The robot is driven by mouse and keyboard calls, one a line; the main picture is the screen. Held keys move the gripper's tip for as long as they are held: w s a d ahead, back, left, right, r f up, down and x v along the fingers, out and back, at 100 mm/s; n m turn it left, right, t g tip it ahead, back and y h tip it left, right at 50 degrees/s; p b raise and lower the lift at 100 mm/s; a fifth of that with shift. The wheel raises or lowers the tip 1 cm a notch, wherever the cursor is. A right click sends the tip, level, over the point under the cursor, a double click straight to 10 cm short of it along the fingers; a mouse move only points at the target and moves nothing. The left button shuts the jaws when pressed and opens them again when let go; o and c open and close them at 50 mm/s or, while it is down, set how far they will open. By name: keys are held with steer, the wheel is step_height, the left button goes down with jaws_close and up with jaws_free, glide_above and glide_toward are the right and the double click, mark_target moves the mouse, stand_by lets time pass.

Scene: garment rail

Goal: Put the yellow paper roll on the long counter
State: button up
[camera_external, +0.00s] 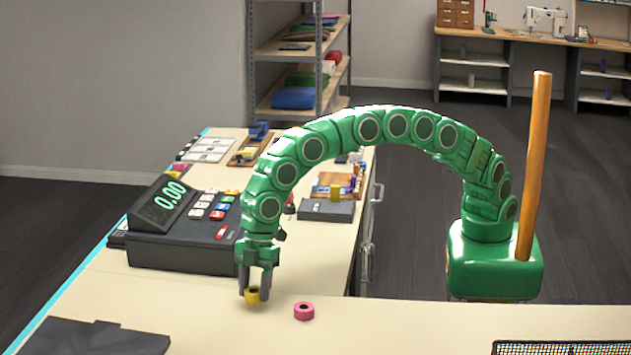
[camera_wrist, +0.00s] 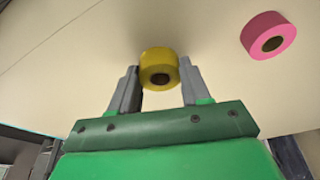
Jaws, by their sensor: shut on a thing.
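The yellow paper roll (camera_external: 252,296) is between the fingertips of my gripper (camera_external: 255,292), low over the near part of the long counter (camera_external: 370,325). In the wrist view the yellow roll (camera_wrist: 158,68) sits between the two grey fingers of my gripper (camera_wrist: 160,85), which are shut on it. I cannot tell whether the roll touches the counter top. Part of the roll is hidden by the fingers in the external view.
A pink roll (camera_external: 304,311) lies on the counter just right of my gripper; it also shows in the wrist view (camera_wrist: 268,35). A cash register (camera_external: 180,245) stands behind left. A dark flat item (camera_external: 90,338) and a black mesh tray (camera_external: 560,348) lie at the front.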

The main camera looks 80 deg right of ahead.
steer(key=shift+f, duration=0.75)
steer(key=shift+f, duration=0.15)
steer(key=o, duration=1.1)
steer(key=v, duration=1.2)
steer(key=shift+a, duration=0.1)
